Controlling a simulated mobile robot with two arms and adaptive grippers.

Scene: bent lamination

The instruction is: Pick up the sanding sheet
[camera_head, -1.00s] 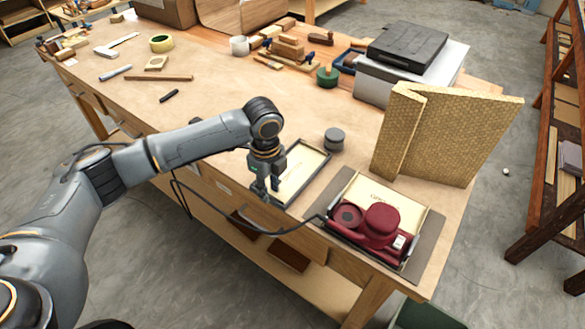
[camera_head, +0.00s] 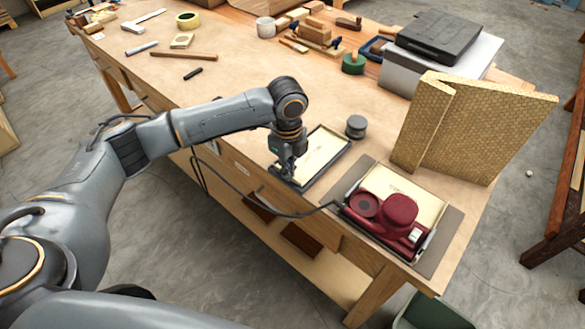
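A pale cream sheet (camera_head: 322,150), which looks like the sanding sheet, lies in a shallow dark-rimmed tray (camera_head: 329,173) near the workbench's front edge. My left gripper (camera_head: 287,175) points down at the tray's left side, over or beside its rim. It partly hides that end of the tray. Its fingers are small and dark, and I cannot tell whether they are apart or touching the sheet. A second cream sheet (camera_head: 425,194) lies partly under the dark red sander (camera_head: 397,212), to the right. My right gripper is out of view.
A grey round puck (camera_head: 356,127) stands just right of the tray. A yellow bent panel (camera_head: 470,130) stands upright behind the sander. A cable (camera_head: 250,212) hangs along the bench front. The middle of the bench (camera_head: 230,80) is mostly clear.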

